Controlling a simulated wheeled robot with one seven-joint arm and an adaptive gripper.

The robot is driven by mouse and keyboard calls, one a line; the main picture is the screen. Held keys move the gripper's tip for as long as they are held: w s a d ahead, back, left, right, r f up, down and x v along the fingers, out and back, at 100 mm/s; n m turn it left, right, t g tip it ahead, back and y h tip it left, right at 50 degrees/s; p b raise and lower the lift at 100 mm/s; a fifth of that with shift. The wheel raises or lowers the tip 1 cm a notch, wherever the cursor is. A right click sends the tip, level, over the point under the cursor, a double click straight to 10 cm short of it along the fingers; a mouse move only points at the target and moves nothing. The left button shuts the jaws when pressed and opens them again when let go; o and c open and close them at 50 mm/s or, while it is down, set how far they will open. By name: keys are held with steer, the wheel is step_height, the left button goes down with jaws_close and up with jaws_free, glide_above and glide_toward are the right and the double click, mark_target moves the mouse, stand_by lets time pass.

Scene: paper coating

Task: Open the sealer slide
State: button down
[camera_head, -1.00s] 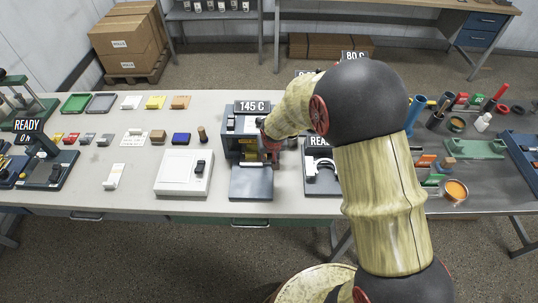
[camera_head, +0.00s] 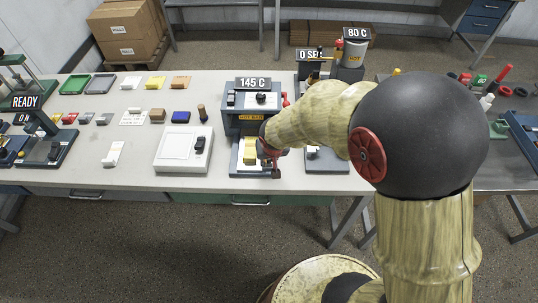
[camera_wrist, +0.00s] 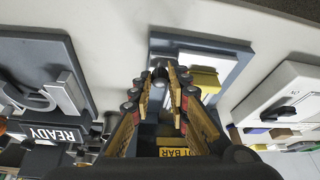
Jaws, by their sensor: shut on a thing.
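The sealer (camera_head: 242,100), a dark box with a "145 C" display and a yellow hot-bar label, stands at mid table. Its slide (camera_head: 238,166) sticks out at the front, over the dark base plate, and carries a yellow piece (camera_head: 250,153). My gripper (camera_head: 270,167) is at the slide's right front side. In the wrist view, the fingers of my gripper (camera_wrist: 163,80) are closed around a small dark slide handle (camera_wrist: 160,73), mostly hidden between them. The slide's pale bed and yellow piece (camera_wrist: 206,81) show beside the fingers.
A white box with a black switch (camera_head: 183,150) stands left of the sealer. A dark "READY" device (camera_wrist: 42,80) is close on the other side, partly behind my arm in the head view. The table's front edge (camera_head: 215,190) is near.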

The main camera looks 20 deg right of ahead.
steer(key=c, duration=1.7)
jaws_free()
steer(key=shift+r, duration=0.1)
steer(key=v, duration=1.1)
steer(key=shift+s+r, duration=0.25)
steer(key=shift+r, duration=0.1)
